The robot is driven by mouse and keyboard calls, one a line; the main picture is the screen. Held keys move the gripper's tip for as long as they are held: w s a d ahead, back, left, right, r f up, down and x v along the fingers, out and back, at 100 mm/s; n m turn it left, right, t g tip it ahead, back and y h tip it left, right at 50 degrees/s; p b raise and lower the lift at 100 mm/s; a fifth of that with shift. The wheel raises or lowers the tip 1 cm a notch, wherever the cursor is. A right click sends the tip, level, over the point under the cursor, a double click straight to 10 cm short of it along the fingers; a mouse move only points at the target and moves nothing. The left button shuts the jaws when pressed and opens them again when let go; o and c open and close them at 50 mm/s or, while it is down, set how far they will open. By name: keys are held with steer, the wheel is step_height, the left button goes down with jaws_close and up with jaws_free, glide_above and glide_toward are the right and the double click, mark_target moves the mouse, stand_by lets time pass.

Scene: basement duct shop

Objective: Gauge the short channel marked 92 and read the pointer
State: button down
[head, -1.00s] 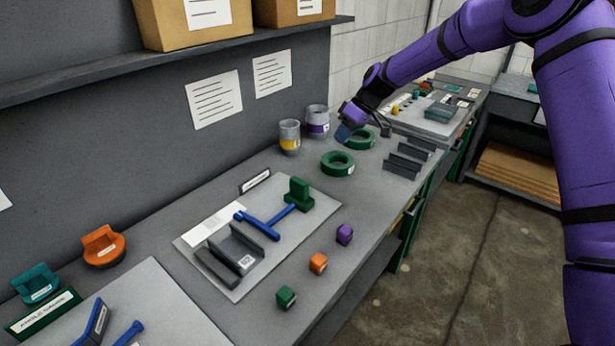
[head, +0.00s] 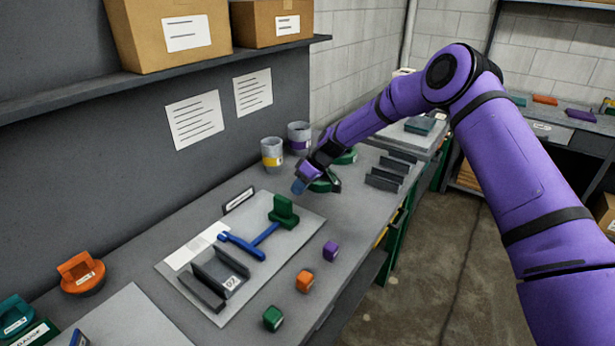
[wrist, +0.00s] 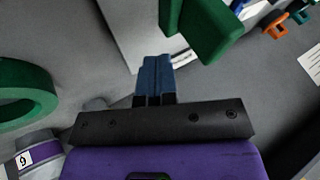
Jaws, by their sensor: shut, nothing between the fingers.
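The short channel marked 92 (head: 222,270) is a dark grey U-shaped piece lying on a light grey mat (head: 205,318) on the bench. A blue T-shaped gauge (head: 262,238) lies on the mat behind it, next to a green block (head: 284,212) at the mat's far corner. My gripper (head: 300,186) hangs above the bench just beyond the green block, apart from the channel. In the wrist view its blue fingers (wrist: 155,78) are together and empty, with the green block (wrist: 205,25) close ahead. No pointer reading can be made out.
Purple (head: 330,251), orange (head: 306,281) and green (head: 273,318) cubes lie along the bench's front. Two cups, one yellow-banded (head: 272,155) and one purple-banded (head: 299,137), stand near the wall. A green ring (wrist: 25,95) lies beside my gripper. Grey channels (head: 386,178) lie farther right.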

mark_target(283, 210)
steer(key=shift+s+a+r, duration=0.15)
steer(key=shift+s+a, duration=0.55)
steer(key=shift+s, duration=0.35)
steer(key=shift+s+a, duration=0.45)
steer(key=shift+s, duration=0.05)
steer(key=s+a, duration=0.2)
steer(key=s, duration=0.1)
steer(key=s+a, duration=0.4)
steer(key=s, duration=0.1)
steer(key=shift+s+a, duration=0.35)
